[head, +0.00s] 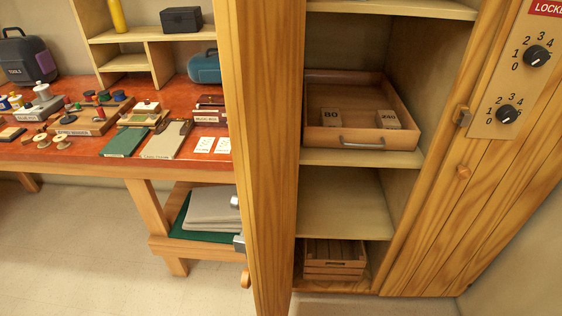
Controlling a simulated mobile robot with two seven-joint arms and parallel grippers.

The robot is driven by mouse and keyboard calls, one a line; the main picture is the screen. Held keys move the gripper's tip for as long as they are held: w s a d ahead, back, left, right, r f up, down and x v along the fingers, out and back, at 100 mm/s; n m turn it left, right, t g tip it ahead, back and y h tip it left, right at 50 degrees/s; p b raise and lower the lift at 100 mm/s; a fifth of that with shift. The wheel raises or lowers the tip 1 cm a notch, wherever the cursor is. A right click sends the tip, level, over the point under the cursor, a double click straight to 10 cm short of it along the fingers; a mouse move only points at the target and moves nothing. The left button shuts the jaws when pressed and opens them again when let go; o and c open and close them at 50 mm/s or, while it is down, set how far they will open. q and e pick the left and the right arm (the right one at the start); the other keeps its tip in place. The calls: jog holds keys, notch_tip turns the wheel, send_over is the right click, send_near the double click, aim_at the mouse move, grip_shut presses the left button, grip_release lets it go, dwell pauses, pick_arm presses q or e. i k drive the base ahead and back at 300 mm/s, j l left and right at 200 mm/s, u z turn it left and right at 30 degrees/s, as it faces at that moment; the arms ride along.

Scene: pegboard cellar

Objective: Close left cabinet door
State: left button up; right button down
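The left cabinet door (260,120) is a tall wooden panel left of the cabinet opening. It stands open, swung out towards me and seen at a steep angle. A round wooden knob (245,280) shows low at its left edge. Two small grey metal pieces (239,242) also show along that edge; I cannot tell what they are. The cabinet's open inside, with its shelves (345,205), shows to the right of the door. Neither of my grippers can be made out in the head view.
A wooden drawer-like tray (356,140) with blocks sits on a shelf, a slatted crate (334,268) below. The right door (440,215), with a knob and dial panel (494,130), is at right. A crowded red-topped workbench (80,155) stands left. Floor (80,250) is clear at lower left.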

aim_at(261, 43)
jog(key=i+j+z, duration=0.1)
jog(key=j+z, duration=0.6)
jog(key=j, duration=0.25)
jog(key=j+z, duration=0.3)
jog(key=j, duration=0.15)
jog(key=k+z, duration=0.25)
